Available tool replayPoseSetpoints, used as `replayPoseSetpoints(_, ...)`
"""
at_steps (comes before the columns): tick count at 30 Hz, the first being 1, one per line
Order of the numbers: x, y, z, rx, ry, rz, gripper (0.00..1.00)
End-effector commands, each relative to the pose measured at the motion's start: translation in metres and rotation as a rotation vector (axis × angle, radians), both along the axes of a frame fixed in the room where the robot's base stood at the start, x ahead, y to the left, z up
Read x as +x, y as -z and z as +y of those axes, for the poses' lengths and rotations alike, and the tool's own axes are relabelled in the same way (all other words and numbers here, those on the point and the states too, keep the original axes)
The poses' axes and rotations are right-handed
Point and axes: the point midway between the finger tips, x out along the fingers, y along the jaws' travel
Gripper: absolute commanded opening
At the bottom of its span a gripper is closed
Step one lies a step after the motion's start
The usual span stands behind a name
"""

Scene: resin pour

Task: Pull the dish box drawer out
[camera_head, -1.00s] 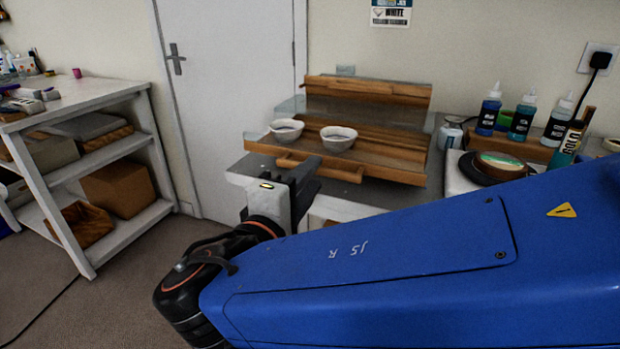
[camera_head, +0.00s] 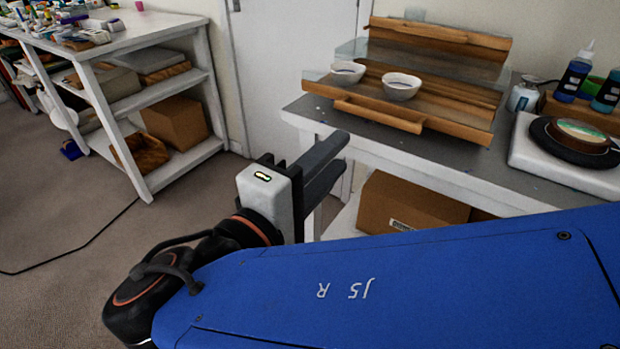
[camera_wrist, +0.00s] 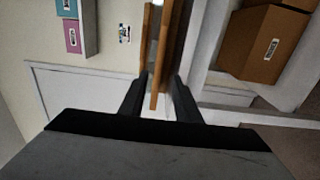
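The dish box (camera_head: 440,32) is wood with clear panels and stands on the grey-topped table. Its wooden drawer (camera_head: 470,122) has a bar handle (camera_head: 380,114) along the front. Two white bowls, a left one (camera_head: 347,72) and a right one (camera_head: 401,86), sit on the drawer. My gripper (camera_head: 335,158) is open, below and left of the handle in the head view, with a visible gap. In the wrist view my gripper (camera_wrist: 160,98) shows its fingers apart, with a wooden edge (camera_wrist: 155,92) lined up between them. I cannot tell its depth there.
The table (camera_head: 450,170) has a white edge, with a cardboard box (camera_head: 400,205) beneath. A turntable (camera_head: 575,145) and bottles (camera_head: 573,78) stand to the right. White shelving (camera_head: 135,145) stands at the left.

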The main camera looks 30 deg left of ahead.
Motion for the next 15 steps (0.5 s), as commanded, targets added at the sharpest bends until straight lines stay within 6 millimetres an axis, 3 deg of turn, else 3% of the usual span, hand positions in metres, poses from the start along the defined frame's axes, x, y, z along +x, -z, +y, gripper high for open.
replayPoseSetpoints(6,-0.035,0.0,0.003,0.0,-0.002,0.0,0.3)
replayPoseSetpoints(15,-0.058,0.0,0.005,-0.001,-0.001,0.001,0.3)
